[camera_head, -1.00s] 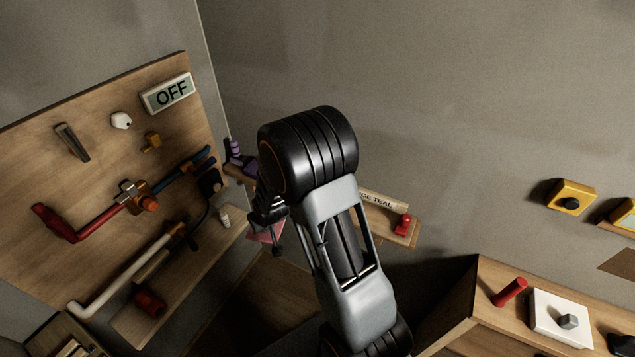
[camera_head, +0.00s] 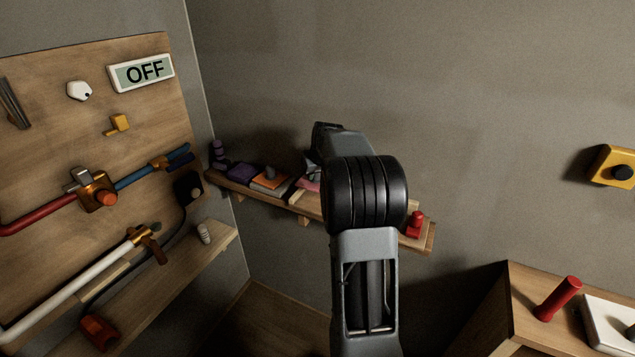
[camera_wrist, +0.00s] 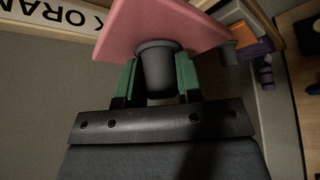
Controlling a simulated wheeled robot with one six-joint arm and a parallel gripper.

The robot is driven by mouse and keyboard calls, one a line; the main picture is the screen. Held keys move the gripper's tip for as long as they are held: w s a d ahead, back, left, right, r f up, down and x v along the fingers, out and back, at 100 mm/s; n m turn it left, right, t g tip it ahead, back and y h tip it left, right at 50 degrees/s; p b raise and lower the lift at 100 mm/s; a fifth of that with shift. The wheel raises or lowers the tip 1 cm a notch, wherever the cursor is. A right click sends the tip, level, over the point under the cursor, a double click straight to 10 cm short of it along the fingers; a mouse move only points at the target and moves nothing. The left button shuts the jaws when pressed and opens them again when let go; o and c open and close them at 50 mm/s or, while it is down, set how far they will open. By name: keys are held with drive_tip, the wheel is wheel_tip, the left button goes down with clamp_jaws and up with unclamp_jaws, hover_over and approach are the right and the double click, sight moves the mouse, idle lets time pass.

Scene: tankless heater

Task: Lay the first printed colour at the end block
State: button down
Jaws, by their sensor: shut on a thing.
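My gripper (camera_wrist: 158,76) is shut on the grey knob of a pink plate (camera_wrist: 165,24), seen in the wrist view. In the head view only a sliver of the pink plate (camera_head: 309,185) shows beside my arm, over the wall shelf (camera_head: 280,204); I cannot tell whether it touches the shelf. An orange plate (camera_head: 270,184) with a grey knob and a purple plate (camera_head: 240,172) lie on the shelf to the left. A printed strip (camera_wrist: 55,14) reading "K ORAN" is partly visible in the wrist view.
A purple ribbed piece (camera_head: 219,154) stands at the shelf's left end and a red piece (camera_head: 415,224) at its right end. The pipe board (camera_head: 90,140) is at left. A bench with a red cylinder (camera_head: 557,298) is at lower right.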

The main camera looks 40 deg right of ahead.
drive_tip(key=shift+d+r, duration=0.1)
drive_tip(key=shift+d, duration=0.1)
drive_tip(key=shift+s+a, duration=0.1)
drive_tip(key=shift+s, duration=0.05)
drive_tip(key=shift+f+b, duration=2.3)
drive_tip(key=shift+f, duration=0.75)
drive_tip(key=shift+f+b, duration=0.35)
drive_tip(key=shift+f, duration=0.1)
drive_tip(key=c, duration=0.7)
unclamp_jaws()
